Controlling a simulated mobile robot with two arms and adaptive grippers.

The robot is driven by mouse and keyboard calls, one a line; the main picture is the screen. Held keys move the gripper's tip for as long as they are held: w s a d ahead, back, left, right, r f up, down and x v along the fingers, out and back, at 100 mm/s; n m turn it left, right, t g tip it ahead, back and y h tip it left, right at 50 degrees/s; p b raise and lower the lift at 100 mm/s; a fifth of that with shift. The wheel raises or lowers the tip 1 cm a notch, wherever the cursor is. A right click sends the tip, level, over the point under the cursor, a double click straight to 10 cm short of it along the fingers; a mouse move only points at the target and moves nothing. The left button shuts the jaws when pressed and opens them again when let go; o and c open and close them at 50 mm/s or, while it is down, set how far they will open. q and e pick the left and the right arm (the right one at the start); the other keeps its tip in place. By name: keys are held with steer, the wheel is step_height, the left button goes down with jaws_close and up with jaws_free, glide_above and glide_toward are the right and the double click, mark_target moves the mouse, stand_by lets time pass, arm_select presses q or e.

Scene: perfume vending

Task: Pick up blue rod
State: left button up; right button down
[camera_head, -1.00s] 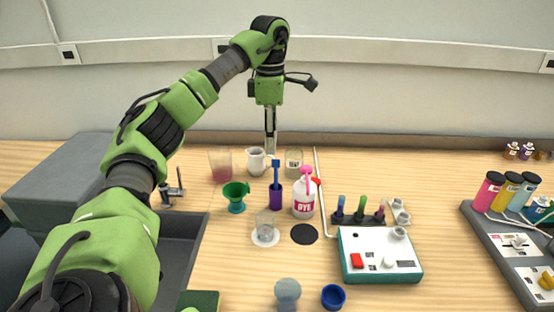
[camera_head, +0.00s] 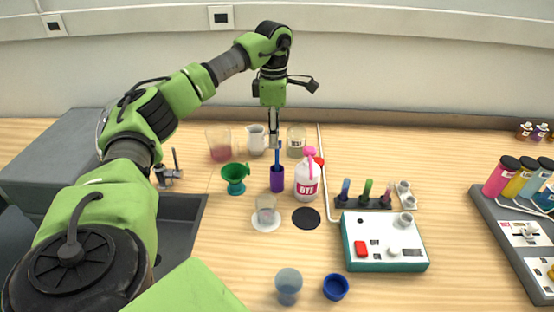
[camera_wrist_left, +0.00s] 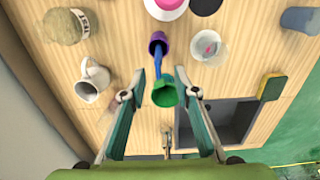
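The blue rod (camera_head: 278,157) stands in a small purple cup (camera_head: 277,180) on the wooden counter. My left gripper (camera_head: 274,142) points down from above, its fingertips at about the height of the rod's top in the head view. In the left wrist view its two fingers (camera_wrist_left: 160,76) are spread apart and empty. There the blue rod (camera_wrist_left: 160,63) rises from the purple cup (camera_wrist_left: 157,38) and shows between the fingertips, overlapping the green cup. Whether the fingers touch the rod is unclear. My right gripper is not in view.
A green cup (camera_head: 235,178) stands just left of the purple cup, and a white DYE bottle (camera_head: 308,182) just right. A pink-filled glass (camera_head: 219,146), white pitcher (camera_head: 256,140) and beaker (camera_head: 296,142) stand behind.

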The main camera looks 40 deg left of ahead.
arm_select(q)
steer(key=p, duration=0.1)
glide_above(277, 165)
steer(key=f, duration=0.4)
steer(key=shift+w+a+f, duration=0.25)
steer(key=shift+f, duration=0.15)
jaws_close()
steer(key=shift+r, duration=0.1)
